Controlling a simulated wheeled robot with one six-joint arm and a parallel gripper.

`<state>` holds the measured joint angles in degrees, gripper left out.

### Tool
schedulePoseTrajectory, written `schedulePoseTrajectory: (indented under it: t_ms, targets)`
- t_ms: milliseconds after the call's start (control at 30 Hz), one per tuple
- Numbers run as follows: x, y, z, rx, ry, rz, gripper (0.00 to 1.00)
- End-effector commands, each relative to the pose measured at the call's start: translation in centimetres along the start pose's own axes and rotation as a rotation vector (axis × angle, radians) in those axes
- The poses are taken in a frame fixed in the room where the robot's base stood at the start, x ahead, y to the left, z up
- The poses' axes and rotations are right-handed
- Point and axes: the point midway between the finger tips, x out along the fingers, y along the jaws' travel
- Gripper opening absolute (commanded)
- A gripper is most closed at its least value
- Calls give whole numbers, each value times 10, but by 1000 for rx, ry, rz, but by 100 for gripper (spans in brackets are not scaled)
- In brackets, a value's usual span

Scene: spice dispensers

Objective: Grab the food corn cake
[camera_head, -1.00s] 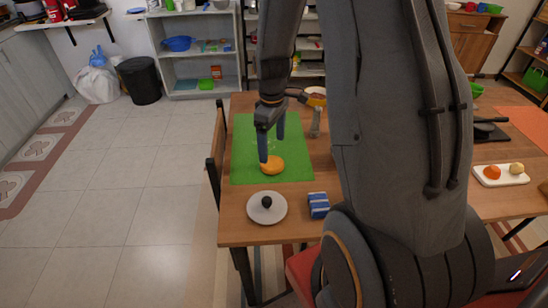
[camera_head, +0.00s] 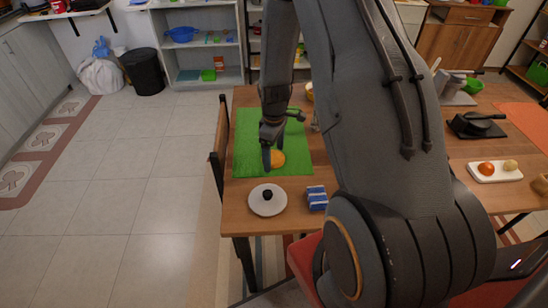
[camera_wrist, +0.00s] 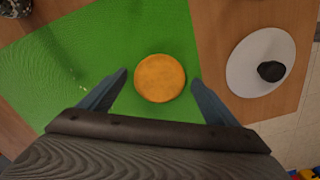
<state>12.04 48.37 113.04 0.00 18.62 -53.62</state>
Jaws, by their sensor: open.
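The corn cake (camera_head: 278,158) is a round, flat orange-yellow disc lying on the green mat (camera_head: 250,130) on the wooden table. In the wrist view the corn cake (camera_wrist: 160,78) lies just ahead of the fingers, centred in the gap between them. My gripper (camera_head: 272,160) is low over the mat at the cake, and one finger hides part of the cake in the head view. In the wrist view my gripper (camera_wrist: 160,80) is open and empty, with a finger to either side, apart from the cake.
A white lid with a black knob (camera_head: 267,200) lies in front of the mat; it also shows in the wrist view (camera_wrist: 262,62). A blue and white box (camera_head: 317,198) is beside it. A white board with a tomato (camera_head: 495,172) stands at the right.

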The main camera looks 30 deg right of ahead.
Motion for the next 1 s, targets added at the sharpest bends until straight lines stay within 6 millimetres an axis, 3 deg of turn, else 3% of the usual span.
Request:
schedulePoseTrajectory:
  t_ms: [300,533,600,1000]
  targets:
    - [4,0,0,0,1,1,83]
    - [4,0,0,0,0,1,44]
    - [4,0,0,0,1,1,38]
    - [-4,1,-1,0,2,2,38]
